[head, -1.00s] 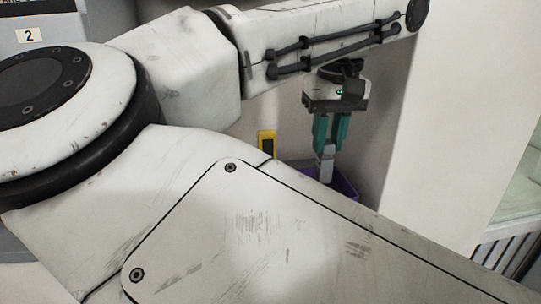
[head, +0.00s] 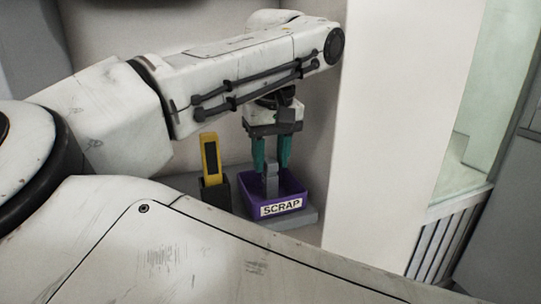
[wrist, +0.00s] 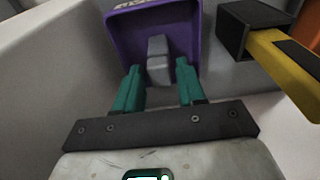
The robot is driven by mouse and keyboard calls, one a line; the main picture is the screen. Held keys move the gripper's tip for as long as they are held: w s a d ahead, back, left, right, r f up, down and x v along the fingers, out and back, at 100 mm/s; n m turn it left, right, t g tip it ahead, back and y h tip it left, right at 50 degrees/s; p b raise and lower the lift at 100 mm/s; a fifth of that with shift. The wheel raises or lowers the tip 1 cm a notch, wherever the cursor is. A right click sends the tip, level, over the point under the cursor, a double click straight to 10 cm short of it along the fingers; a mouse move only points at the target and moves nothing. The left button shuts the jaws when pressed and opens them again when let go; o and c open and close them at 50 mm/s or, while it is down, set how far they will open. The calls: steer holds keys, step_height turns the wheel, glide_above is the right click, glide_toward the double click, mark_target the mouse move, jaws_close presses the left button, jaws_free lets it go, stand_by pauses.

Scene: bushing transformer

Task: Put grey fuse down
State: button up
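The grey fuse (head: 271,182) is upright inside the purple bin marked SCRAP (head: 281,208). In the wrist view the fuse (wrist: 158,62) shows between and just beyond my fingertips, with the purple bin (wrist: 117,40) around it. My gripper (head: 271,168) points down over the bin, its two teal fingers spread. In the wrist view my gripper (wrist: 158,78) has a small gap on each side of the fuse. I cannot tell whether the fuse rests on the bin floor.
A yellow device (head: 210,158) stands in a dark holder (head: 216,192) just left of the bin. Both are on a grey ledge (head: 302,217). A pale wall panel (head: 383,120) rises close on the right, with a glass front (head: 468,115) beyond it.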

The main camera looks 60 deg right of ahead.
steer(key=shift+o, duration=0.8)
step_height(320, 180, up, 12)
steer(key=s+p, duration=0.1)
steer(key=p, duration=0.2)
steer(key=shift+a+r, duration=0.15)
steer(key=shift+a, duration=0.25)
